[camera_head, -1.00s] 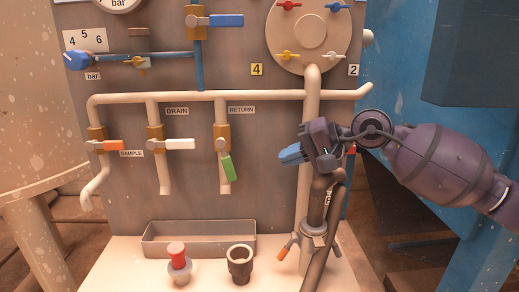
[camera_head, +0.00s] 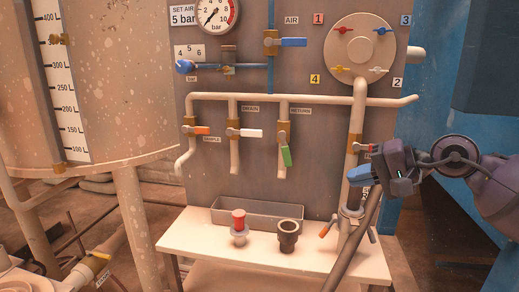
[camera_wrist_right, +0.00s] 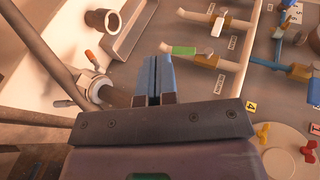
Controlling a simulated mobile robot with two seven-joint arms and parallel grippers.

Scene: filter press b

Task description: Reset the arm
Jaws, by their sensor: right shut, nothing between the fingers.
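My right gripper (camera_head: 358,175) is at the right of the panel in the head view, its blue fingers beside the vertical pipe. In the right wrist view its fingers (camera_wrist_right: 153,80) are together with nothing between them. The green-handled RETURN valve (camera_head: 286,156) is left of the gripper, apart from it; its green handle also shows in the right wrist view (camera_wrist_right: 182,50). A red-handled valve (camera_head: 364,148) on the vertical pipe is just above the fingers. My left gripper is in neither view.
A grey tray (camera_head: 262,209) stands on the ledge (camera_head: 200,238) behind a red-topped plug (camera_head: 239,225) and a dark cup (camera_head: 288,236). An orange-handled coupling (camera_head: 345,218) and dark hose are below the gripper. A large tank (camera_head: 120,90) stands at left.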

